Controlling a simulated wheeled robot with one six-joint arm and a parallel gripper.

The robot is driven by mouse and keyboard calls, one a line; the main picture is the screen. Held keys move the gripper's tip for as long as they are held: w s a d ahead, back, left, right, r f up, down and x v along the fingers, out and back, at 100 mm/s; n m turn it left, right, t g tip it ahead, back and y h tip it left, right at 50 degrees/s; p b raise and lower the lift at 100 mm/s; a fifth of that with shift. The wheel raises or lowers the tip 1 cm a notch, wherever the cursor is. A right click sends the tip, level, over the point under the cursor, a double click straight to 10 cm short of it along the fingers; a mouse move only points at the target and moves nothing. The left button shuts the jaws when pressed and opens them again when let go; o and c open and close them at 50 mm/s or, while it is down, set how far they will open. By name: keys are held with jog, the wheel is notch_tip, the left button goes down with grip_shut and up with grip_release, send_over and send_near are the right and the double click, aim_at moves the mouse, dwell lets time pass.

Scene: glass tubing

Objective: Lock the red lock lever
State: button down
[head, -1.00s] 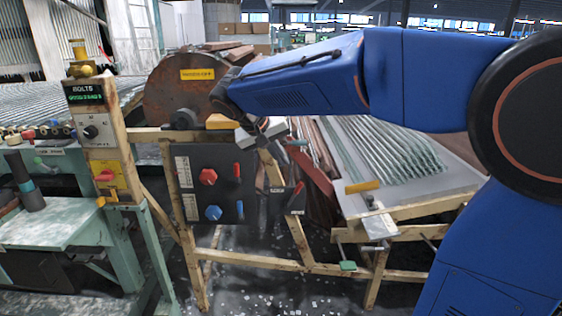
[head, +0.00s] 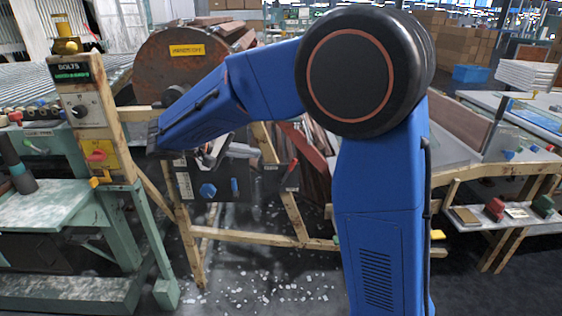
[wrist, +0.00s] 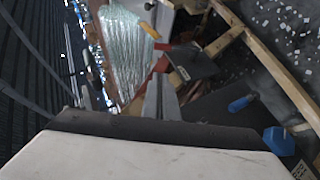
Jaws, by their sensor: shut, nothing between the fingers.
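A dark control panel (head: 261,184) stands on a wooden frame, with a blue knob (head: 208,190) and a blue lever (head: 235,186) in view. Its red knob and upper red lever are hidden behind my arm in the head view. A small dark box with a red lever (head: 292,167) sits at its right; that red lever also shows in the wrist view (wrist: 178,47). I cannot tell from the labels which red lever is the lock. My gripper (head: 214,150) is shut and empty in front of the panel's upper part; its grey fingers (wrist: 161,86) show in the wrist view.
A wooden post with a yellow box and red button (head: 97,155) stands left of the panel. A rusty drum (head: 165,65) is behind my arm. Glass tubes (wrist: 130,45) lie beyond the small box. The floor in front is open, with scattered fragments.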

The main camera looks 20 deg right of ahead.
jog(key=shift+w+a+f+h, duration=0.15)
jog(key=shift+a+f+h, duration=0.1)
jog(key=shift+a, duration=0.2)
jog(key=shift+w+a+f+h, duration=0.1)
jog(key=shift+a+h, duration=0.15)
jog(key=shift+a, duration=0.15)
jog(key=shift+n, duration=0.3)
jog(key=shift+d, duration=0.1)
jog(key=x, duration=1)
jog(key=shift+w+d, duration=0.1)
jog(key=shift+w, duration=0.05)
jog(key=shift+s+d+f, duration=0.35)
jog(key=shift+s+d, duration=0.05)
jog(key=shift+d, duration=0.15)
jog(key=shift+s+d+f, duration=0.3)
jog(key=shift+s+d, duration=0.1)
jog(key=shift+d, duration=0.15)
jog(key=shift+s+d+f, duration=0.15)
jog(key=shift+d, duration=0.15)
jog(key=s+d+f+m+t+y, duration=0.1)
jog(key=s+d+f+m+y, duration=0.1)
jog(key=d+y, duration=0.6)
jog(key=shift+s+f+m+t+y, duration=0.35)
jog(key=shift+f+m, duration=0.45)
jog(key=shift+f, duration=0.35)
